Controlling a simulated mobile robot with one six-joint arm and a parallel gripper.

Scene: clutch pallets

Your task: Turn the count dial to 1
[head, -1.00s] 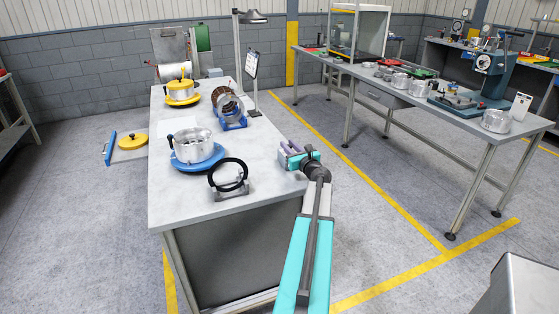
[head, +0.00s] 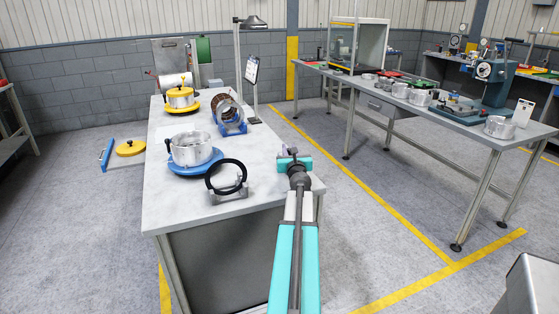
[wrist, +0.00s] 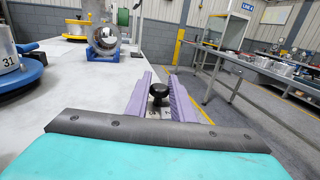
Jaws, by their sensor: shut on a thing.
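My gripper (wrist: 159,78) shows at the bottom of the wrist view, with two purple fingers on either side of a black round knob (wrist: 158,92). It is shut on this knob. No number or mark on the knob is legible, so I cannot read a dial setting. In the head view my gripper (head: 293,154) is at the right edge of the light grey bench (head: 255,165), and its fingers are mostly hidden.
A black ring on a stand (head: 227,178), a silver housing on a blue pallet (head: 191,164) and a blue-based cylinder (head: 230,122) stand on the bench left of my gripper. A long workbench (head: 450,121) stands right, across clear floor.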

